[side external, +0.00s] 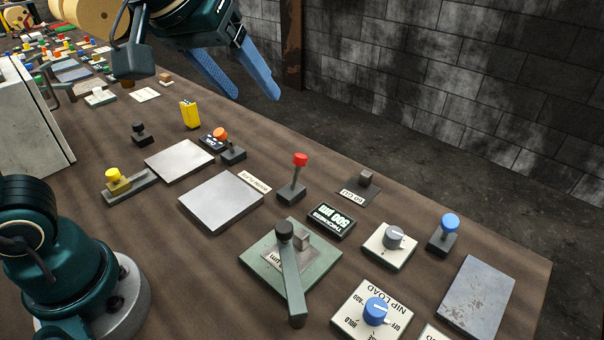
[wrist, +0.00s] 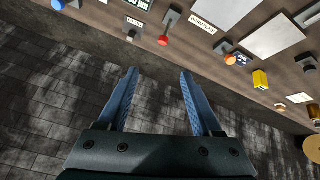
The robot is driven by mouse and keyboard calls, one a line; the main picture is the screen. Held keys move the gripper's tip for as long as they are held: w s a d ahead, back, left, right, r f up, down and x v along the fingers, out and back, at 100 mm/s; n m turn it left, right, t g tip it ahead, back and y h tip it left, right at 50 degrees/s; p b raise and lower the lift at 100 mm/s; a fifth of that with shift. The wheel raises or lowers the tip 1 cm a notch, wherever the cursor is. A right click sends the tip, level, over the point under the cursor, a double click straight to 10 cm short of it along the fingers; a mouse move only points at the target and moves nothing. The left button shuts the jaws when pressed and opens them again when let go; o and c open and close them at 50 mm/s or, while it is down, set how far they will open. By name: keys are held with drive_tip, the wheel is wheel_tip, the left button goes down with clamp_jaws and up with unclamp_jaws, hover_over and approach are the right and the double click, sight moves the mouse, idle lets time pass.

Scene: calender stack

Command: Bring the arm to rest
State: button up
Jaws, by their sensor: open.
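My gripper (side external: 243,82) has two blue fingers and hangs in the air at the upper left of the side view, above the far edge of the table. The fingers are apart with nothing between them. In the wrist view the gripper (wrist: 157,75) is also open and empty, with dark floor tiles and the table's edge behind the fingers. It touches nothing that I can see.
The brown table (side external: 400,210) carries a red-knobbed lever (side external: 299,160), a blue-knobbed lever (side external: 450,222), a thickness display (side external: 332,220), a nip load dial (side external: 375,311), a yellow block (side external: 190,114) and grey plates (side external: 222,201). A block wall (side external: 450,80) stands behind.

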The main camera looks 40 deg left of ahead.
drive_tip(key=s+a+f+m+g, duration=0.1)
drive_tip(key=s+f+m, duration=0.3)
drive_tip(key=s+f, duration=0.4)
drive_tip(key=s, duration=0.3)
drive_tip(key=shift+s+a+f+h, duration=0.15)
drive_tip(key=shift+a+f+h, duration=0.15)
drive_tip(key=shift+c, duration=0.4)
idle(1.8)
